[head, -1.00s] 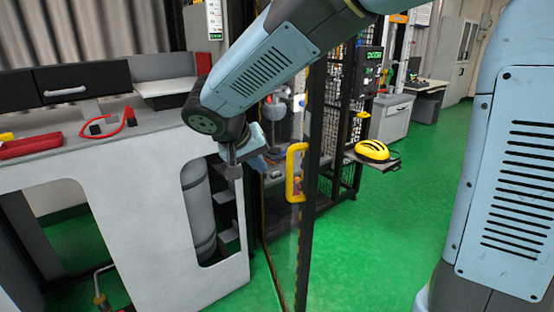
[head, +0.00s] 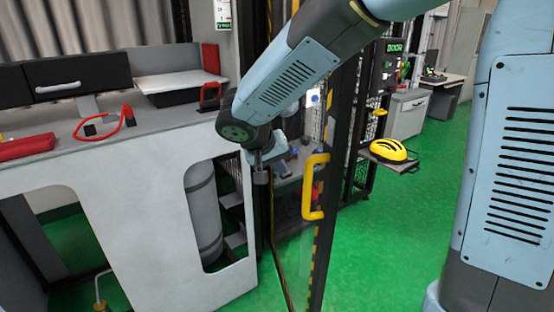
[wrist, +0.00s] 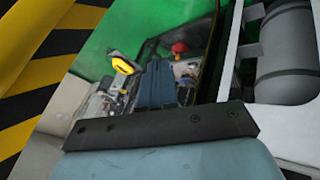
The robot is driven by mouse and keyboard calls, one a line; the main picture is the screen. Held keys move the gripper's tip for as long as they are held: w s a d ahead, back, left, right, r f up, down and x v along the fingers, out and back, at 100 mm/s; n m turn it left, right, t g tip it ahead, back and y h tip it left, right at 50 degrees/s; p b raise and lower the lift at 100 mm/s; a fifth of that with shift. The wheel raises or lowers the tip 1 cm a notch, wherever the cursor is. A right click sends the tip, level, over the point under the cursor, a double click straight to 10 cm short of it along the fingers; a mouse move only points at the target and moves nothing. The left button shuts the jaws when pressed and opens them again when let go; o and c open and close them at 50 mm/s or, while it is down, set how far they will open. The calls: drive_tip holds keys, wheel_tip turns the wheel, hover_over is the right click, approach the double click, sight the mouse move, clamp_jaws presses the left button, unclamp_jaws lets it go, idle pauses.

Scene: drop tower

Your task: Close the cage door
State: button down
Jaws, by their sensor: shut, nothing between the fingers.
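The cage door is a tall clear panel with a dark, yellow-and-black striped edge (head: 318,265); it stands swung out from the cage frame. Its yellow handle (head: 308,190) is upright on that edge. My gripper (head: 261,179) is shut and empty, just left of the handle in the head view, pointing down. I cannot tell whether it touches the panel. In the wrist view the striped edge (wrist: 55,45) fills the left side, close by. The dark end of my gripper (wrist: 160,127) lies across the bottom there.
A white-fronted bench (head: 135,215) stands close on the left, with a red cable (head: 118,127) on top. A yellow helmet (head: 388,150) rests on a small shelf behind the door. A DOOR panel (head: 394,62) is on the cage post. Green floor (head: 420,230) is clear at right.

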drive_tip(key=w+d+f, duration=0.3)
drive_tip(key=d, duration=0.2)
drive_tip(key=shift+d+f, duration=0.3)
drive_tip(key=shift+s, duration=0.1)
